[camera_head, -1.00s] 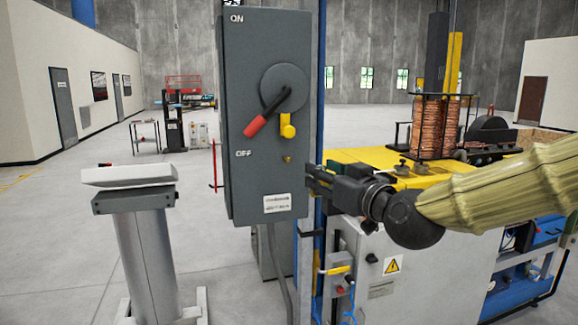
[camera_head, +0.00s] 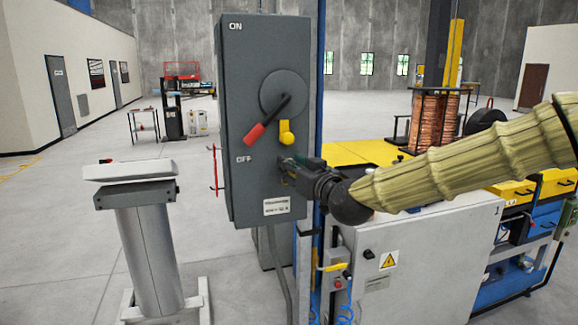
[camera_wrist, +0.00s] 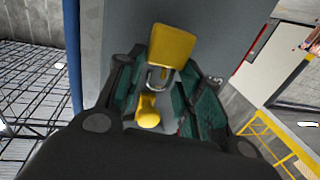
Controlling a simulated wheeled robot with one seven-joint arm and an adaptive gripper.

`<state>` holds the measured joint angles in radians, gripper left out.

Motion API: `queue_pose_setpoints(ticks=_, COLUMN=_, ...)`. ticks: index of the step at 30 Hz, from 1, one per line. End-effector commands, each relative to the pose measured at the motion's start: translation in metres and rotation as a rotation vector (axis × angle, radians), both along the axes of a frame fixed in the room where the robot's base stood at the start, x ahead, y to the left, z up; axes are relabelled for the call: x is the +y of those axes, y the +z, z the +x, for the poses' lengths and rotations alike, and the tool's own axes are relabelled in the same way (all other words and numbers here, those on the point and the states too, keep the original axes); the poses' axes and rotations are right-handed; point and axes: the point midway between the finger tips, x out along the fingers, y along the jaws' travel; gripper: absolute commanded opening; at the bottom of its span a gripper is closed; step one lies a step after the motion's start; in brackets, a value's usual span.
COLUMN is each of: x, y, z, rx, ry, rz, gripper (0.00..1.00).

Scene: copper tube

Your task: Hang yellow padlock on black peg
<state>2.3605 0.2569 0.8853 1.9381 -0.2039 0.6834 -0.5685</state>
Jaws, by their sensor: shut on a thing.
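My gripper (camera_head: 285,172) is at the lower right front of the grey switch box (camera_head: 248,185). In the wrist view, its fingers (camera_wrist: 168,66) close on the yellow block of the padlock (camera_wrist: 173,45). A grey shackle shows just below the block, between the fingers. In the head view the padlock is hidden or too small to make out at the fingers. A rounded yellow piece (camera_wrist: 148,112) also shows between the fingers. I cannot make out the black peg.
The box carries a round dial (camera_head: 283,93) with a red-ended handle (camera_head: 254,133) toward OFF. A yellow tab (camera_head: 286,131) sits under the dial, above my gripper. A blue post (camera_head: 319,120) stands beside the box. A grey pedestal (camera_head: 150,255) stands left.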

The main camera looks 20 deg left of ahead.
Motion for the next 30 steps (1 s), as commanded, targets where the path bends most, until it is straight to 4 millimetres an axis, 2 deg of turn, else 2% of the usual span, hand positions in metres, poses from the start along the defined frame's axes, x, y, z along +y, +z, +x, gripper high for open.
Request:
queue_pose_setpoints(ticks=5, x=0.017, y=0.002, z=0.016, rx=0.002, ry=0.000, rz=0.001, gripper=0.10)
queue_pose_setpoints(ticks=9, x=0.015, y=-0.008, z=0.014, rx=0.000, ry=0.001, rz=0.000, gripper=0.10)
queue_pose_setpoints(ticks=21, x=0.015, y=-0.015, z=0.014, rx=-0.001, ry=0.001, rz=0.001, gripper=0.10)
queue_pose_setpoints(ticks=22, x=0.015, y=-0.015, z=0.014, rx=0.000, ry=0.001, rz=0.000, gripper=0.38)
queue_pose_setpoints(ticks=25, x=0.015, y=-0.014, z=0.014, rx=0.000, ry=0.001, rz=0.000, gripper=0.56)
queue_pose_setpoints(ticks=30, x=0.015, y=-0.014, z=0.014, rx=0.000, ry=0.001, rz=0.000, gripper=0.58)
